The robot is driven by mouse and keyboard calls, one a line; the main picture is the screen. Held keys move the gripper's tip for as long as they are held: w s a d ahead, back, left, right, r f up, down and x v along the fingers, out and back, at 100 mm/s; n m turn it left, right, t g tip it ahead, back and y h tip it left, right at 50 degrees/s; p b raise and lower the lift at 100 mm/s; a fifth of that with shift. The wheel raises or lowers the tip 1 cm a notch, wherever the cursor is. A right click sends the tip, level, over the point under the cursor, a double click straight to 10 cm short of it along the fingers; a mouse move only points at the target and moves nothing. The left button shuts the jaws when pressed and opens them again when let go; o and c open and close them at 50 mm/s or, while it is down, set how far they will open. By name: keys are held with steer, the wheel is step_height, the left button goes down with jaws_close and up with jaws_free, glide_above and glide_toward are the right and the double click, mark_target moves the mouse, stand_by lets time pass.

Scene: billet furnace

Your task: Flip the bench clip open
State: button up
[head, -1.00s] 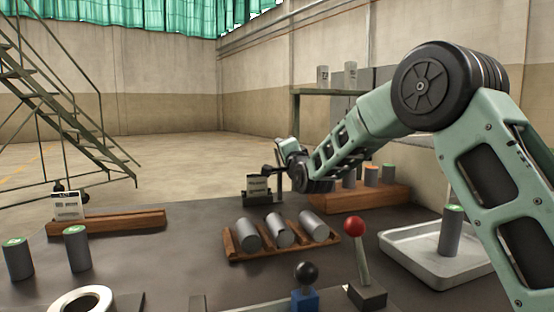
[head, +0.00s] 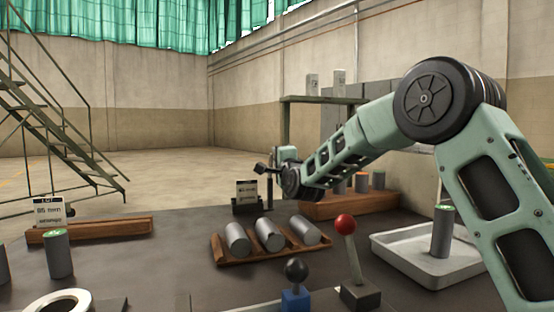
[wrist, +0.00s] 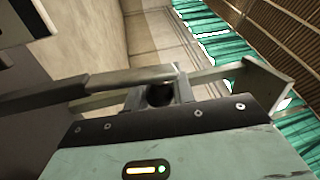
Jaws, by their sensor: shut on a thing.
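My gripper (head: 264,168) is at the top of this post, just right of and above the card. In the wrist view my gripper (wrist: 158,94) is shut on a small dark rounded piece (wrist: 159,93), apparently the clip's lever end. The fingers hide much of it, and the clip's jaw is too small to read as open or shut.
A wooden rack (head: 270,250) with three grey billets lies in front of the clip. A red-knobbed lever (head: 346,240) and a black-knobbed lever (head: 296,280) stand nearer. A white tray (head: 400,252) holds one billet at right. A wooden block (head: 350,207) stands behind it.

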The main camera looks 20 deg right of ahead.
steer(key=o, duration=1)
steer(key=shift+s, duration=0.1)
steer(key=s, duration=0.4)
steer(key=s+f, duration=0.1)
steer(key=s, duration=0.2)
steer(key=s+f, duration=0.1)
steer(key=s, duration=0.3)
steer(key=shift+s+f, duration=0.2)
steer(key=shift+s, duration=0.1)
